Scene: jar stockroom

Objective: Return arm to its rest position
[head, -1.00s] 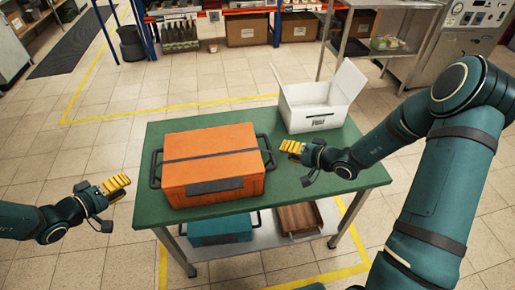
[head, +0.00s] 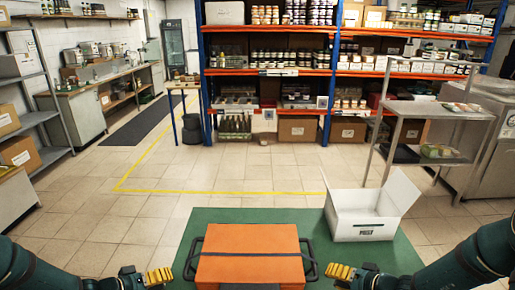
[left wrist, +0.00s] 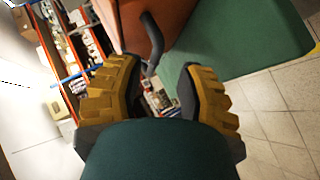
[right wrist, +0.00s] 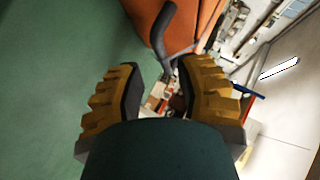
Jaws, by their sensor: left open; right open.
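My left gripper (head: 159,276) is open and empty, left of the green table's edge in the head view. Its yellow ridged fingers (left wrist: 160,92) stand apart in the left wrist view, with a dark handle of the orange case beyond them. My right gripper (head: 340,273) is open and empty, just right of the orange case (head: 245,240). Its fingers (right wrist: 160,92) also stand apart in the right wrist view, with the case's other handle beyond them. The case sits shut on the green table (head: 205,214), a dark strap across it. Neither gripper visibly holds it.
An open white box (head: 365,227) stands on the table's right side. A metal cart (head: 425,150) stands behind it at the right. Tall shelves (head: 270,72) with jars and cartons line the back. The tiled floor (head: 150,215) left of the table is clear.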

